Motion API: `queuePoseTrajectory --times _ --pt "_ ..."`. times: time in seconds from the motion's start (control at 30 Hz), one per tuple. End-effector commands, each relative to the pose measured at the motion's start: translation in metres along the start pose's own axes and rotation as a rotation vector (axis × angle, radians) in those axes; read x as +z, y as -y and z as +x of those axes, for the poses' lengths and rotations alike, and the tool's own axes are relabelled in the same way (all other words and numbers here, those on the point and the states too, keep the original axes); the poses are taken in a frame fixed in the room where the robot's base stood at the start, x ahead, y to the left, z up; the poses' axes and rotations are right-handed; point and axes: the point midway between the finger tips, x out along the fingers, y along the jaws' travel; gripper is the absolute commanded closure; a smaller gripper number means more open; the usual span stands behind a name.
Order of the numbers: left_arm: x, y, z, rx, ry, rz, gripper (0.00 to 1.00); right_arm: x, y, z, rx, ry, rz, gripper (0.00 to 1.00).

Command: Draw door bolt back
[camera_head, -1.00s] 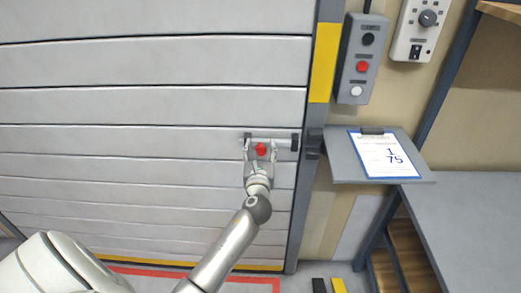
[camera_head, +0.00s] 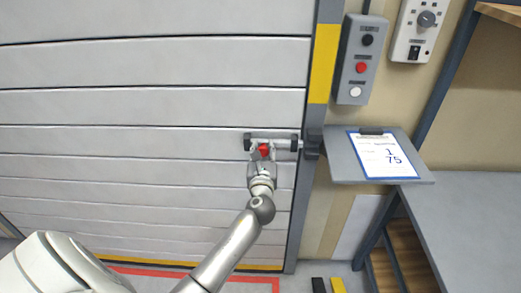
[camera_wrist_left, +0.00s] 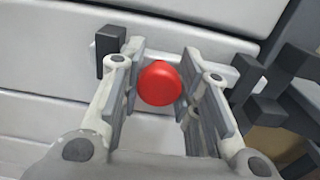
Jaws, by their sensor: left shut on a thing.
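The door bolt (camera_head: 275,142) is a light horizontal bar carried in dark brackets near the right edge of the door (camera_head: 150,106). Its red knob (camera_head: 263,151) sits between the fingers of my left gripper (camera_head: 262,155). In the left wrist view the fingers (camera_wrist_left: 160,90) stand on both sides of the round red knob (camera_wrist_left: 159,84) and are shut on it. The bar runs behind the knob, past the dark left bracket (camera_wrist_left: 110,50). A dark catch (camera_head: 313,143) is on the door frame to the right. My right gripper is not in view.
A grey button box (camera_head: 360,60) and a white switch box (camera_head: 416,30) hang on the wall at right. A small shelf (camera_head: 345,174) below them holds a clipboard (camera_head: 385,158). A grey bench (camera_head: 470,215) stands at lower right.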

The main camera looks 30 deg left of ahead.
Motion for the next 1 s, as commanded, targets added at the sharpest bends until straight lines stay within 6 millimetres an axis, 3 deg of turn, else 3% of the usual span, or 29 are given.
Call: queuePoseTrajectory --times 0.07,0.1,0.27,0.67,1.0 --pt "0.000 0.002 0.000 -0.004 0.001 -0.001 1.00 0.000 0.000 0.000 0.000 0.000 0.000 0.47" --pt "0.000 0.002 -0.001 -0.004 0.001 -0.001 0.68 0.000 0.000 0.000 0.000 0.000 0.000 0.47" --pt "0.000 0.001 0.000 -0.003 0.000 -0.001 0.47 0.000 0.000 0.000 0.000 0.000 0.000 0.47" --pt "-0.001 0.001 -0.008 -0.003 -0.001 -0.001 0.47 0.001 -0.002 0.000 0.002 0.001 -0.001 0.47" --pt "-0.002 0.001 -0.072 -0.004 -0.003 -0.002 0.47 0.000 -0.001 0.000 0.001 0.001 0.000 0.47"
